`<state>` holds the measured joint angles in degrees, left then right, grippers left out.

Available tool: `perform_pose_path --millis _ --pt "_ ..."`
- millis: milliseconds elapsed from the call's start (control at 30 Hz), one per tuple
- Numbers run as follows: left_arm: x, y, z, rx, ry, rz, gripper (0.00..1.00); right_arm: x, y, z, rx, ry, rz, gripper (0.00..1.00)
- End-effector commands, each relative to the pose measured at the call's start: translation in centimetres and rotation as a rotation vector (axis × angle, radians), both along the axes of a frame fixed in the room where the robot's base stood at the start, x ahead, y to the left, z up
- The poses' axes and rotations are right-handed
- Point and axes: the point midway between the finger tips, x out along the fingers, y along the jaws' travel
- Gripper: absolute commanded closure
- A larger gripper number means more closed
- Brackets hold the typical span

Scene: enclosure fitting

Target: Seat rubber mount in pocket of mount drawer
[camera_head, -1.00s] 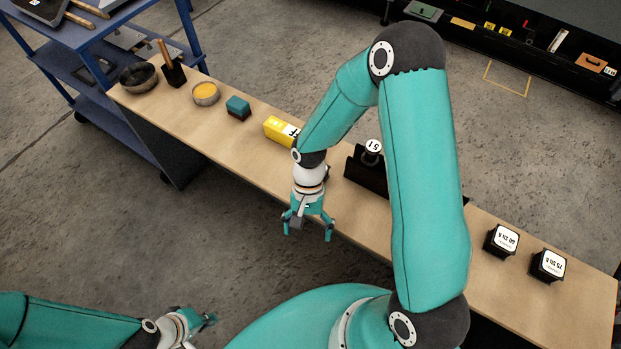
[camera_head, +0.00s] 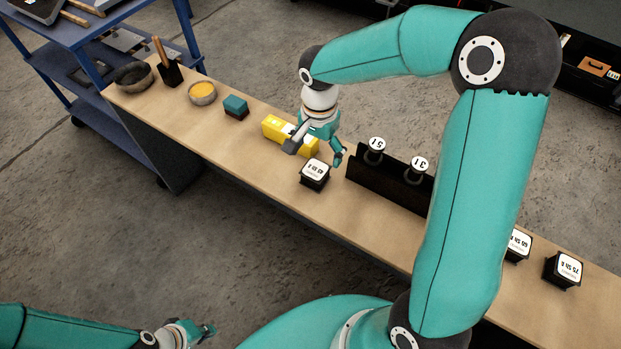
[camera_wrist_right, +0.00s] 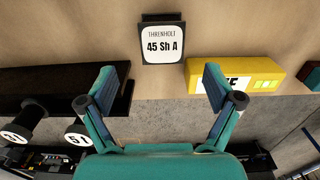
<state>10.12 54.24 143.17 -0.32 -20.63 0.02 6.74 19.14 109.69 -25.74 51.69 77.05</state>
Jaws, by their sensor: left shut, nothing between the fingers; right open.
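A black block labelled 45 Sh A (camera_head: 315,172) stands on the bench; it fills the top middle of the right wrist view (camera_wrist_right: 162,42). Two similar blocks, 60 Sh A (camera_head: 518,245) and 75 Sh A (camera_head: 563,270), stand at the right. I cannot tell whether these are the rubber mounts or the mount drawer; no empty pocket is clearly visible. My right gripper (camera_head: 314,153) is open and empty above the bench, close to the 45 Sh A block, which lies beyond its fingertips in the wrist view. My left gripper (camera_head: 207,330) is shut and empty, low at the left.
A black rack (camera_head: 390,190) holds round white-topped pieces (camera_head: 376,144) right of the 45 Sh A block. A yellow block (camera_head: 275,128) lies behind the right gripper. A teal block (camera_head: 236,104) and bowls (camera_head: 202,93) stand further left. My right arm hides part of the bench.

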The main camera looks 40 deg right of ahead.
Motion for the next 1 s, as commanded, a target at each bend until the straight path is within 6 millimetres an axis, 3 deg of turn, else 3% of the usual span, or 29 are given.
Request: perform_pose_path --millis 100,367,700,967,1000 --pt "0.0 0.0 -0.1 0.0 0.0 0.0 1.0 0.0 0.0 -1.7 0.0 0.002 -0.001 0.09" --pt "0.0 0.0 -0.1 0.0 0.0 0.0 1.0 0.0 0.1 -3.3 0.001 0.001 0.001 0.09" --pt "0.0 0.0 0.1 0.0 0.0 0.0 1.0 -0.1 0.5 -7.5 0.0 0.002 0.001 0.09" --pt "0.0 0.0 0.1 0.0 0.0 0.0 1.0 -0.1 0.5 -7.7 0.0 -0.001 0.001 0.09" --pt "0.0 0.0 0.1 0.0 0.0 0.0 1.0 -0.1 0.5 -7.7 0.0 -0.001 0.001 0.16"
